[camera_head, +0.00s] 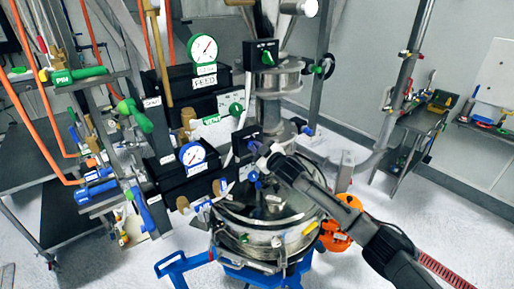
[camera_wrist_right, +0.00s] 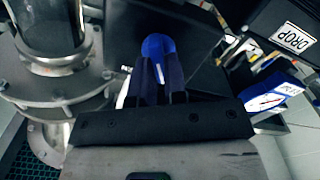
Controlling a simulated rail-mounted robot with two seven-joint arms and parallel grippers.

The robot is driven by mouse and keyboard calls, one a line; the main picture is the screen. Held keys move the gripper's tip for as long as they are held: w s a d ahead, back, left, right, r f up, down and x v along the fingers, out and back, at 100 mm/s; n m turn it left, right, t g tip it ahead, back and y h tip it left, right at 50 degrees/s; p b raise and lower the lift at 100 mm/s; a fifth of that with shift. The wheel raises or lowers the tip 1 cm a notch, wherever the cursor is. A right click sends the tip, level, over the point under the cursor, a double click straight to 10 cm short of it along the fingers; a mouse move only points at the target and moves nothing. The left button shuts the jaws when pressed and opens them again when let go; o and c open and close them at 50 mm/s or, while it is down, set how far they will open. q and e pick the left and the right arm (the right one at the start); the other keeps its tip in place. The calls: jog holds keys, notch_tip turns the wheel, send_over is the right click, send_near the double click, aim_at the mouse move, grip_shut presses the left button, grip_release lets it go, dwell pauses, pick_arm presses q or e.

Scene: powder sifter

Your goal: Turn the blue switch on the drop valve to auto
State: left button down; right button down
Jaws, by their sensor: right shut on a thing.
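The blue switch (camera_wrist_right: 157,46) shows between the fingers of my right gripper (camera_wrist_right: 160,75) in the right wrist view. A white line runs along the knob. My right gripper (camera_head: 264,153) is shut on this switch, in front of a black box on the sifter column in the head view. The gripper mostly hides the switch there, and which setting it points to cannot be read. A box labelled DROP (camera_wrist_right: 293,38) is at the upper right of the wrist view. My left gripper is not in view.
The metal sifter drum (camera_head: 262,243) stands under my right arm. Two gauges, an upper one (camera_head: 204,49) and a lower one (camera_head: 193,154), sit left of the column. Two green switches (camera_head: 267,57) (camera_head: 236,109) are above.

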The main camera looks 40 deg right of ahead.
dwell(0.5)
jog(key=c, duration=1.2)
grip_release()
jog(key=shift+o, duration=0.2)
jog(key=s+b, duration=0.3)
jog(key=s, duration=1.1)
jog(key=shift+b, duration=0.4)
jog(key=shift+w, duration=0.1)
